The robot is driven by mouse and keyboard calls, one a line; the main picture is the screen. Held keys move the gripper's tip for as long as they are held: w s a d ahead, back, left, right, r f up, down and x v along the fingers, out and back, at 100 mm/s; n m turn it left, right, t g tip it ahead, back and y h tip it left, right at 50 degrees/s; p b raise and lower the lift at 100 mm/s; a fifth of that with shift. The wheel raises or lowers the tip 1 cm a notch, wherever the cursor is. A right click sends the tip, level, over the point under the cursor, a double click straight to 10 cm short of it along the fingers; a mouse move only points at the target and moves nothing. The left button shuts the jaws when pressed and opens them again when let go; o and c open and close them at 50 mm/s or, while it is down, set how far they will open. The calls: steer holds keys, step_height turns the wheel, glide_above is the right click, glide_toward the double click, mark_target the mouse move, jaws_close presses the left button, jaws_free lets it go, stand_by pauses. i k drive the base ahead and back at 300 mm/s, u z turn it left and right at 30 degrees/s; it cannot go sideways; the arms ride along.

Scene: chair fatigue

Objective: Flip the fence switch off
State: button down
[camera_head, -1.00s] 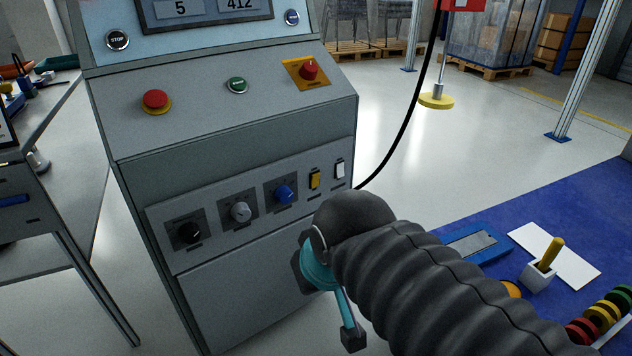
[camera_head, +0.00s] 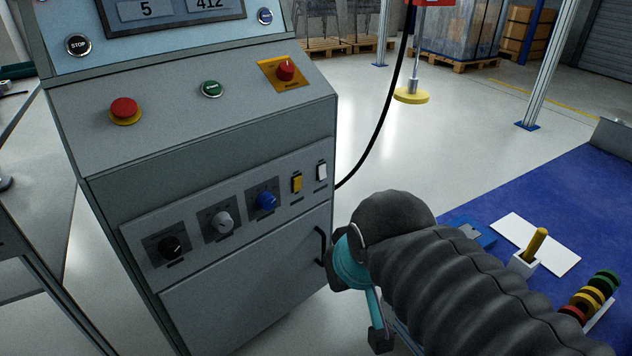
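The grey control console (camera_head: 230,290) stands at left centre. Its lower panel has a yellow rocker switch (camera_head: 297,184) and a white rocker switch (camera_head: 321,172) at the right end. Their labels are too small to read, so I cannot tell which one is the fence switch or how each is set. My gripper (camera_head: 352,262), a teal and dark end on my black ribbed arm, is in front of the console's lower right edge, below and right of the switches. Its fingers are mostly hidden, so I cannot tell whether it is open.
Left of the switches are a blue knob (camera_head: 266,201), a grey knob (camera_head: 222,221) and a black knob (camera_head: 172,246). Above are a red button (camera_head: 124,109), a green button (camera_head: 212,89) and a red knob on yellow (camera_head: 286,72). A blue table (camera_head: 560,200) with small items stands right.

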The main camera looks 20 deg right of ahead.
mark_target(298, 180)
steer(key=k, duration=0.8)
steer(key=u, duration=0.75)
steer(key=i, duration=0.5)
steer(key=u, duration=0.05)
